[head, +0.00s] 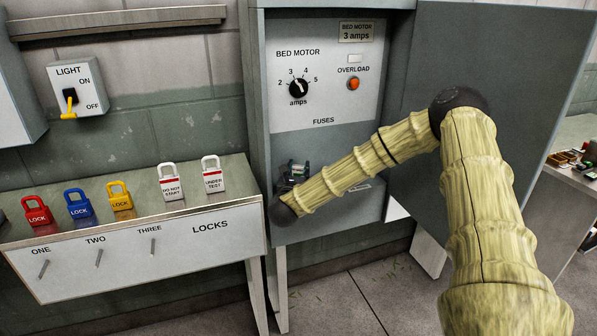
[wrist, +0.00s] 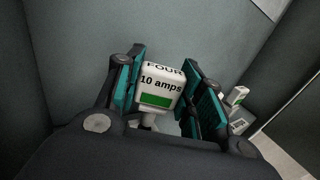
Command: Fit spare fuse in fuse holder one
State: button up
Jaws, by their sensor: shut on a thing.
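My gripper (wrist: 160,85) is shut on a white fuse block (wrist: 158,88) in the wrist view. The block reads "FOUR" and "10 amps" and has a green band; teal finger pads stand on both sides of it. In the head view my gripper (head: 291,176) is inside the grey cabinet, below the "FUSES" label (head: 323,121). My arm hides much of that recess, and I cannot make out fuse holder one.
The cabinet door (head: 540,60) stands open on the right, behind my arm. The panel above has an amps dial (head: 298,89) and an orange overload button (head: 353,84). A light switch (head: 78,88) is on the wall.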

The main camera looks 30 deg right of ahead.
jog(key=shift+f+b, duration=1.85)
jog(key=shift+b, duration=0.2)
jog(key=o, duration=1)
jog(key=v, duration=1.2)
jog(key=shift+s, duration=0.1)
jog(key=shift+d+r, duration=0.1)
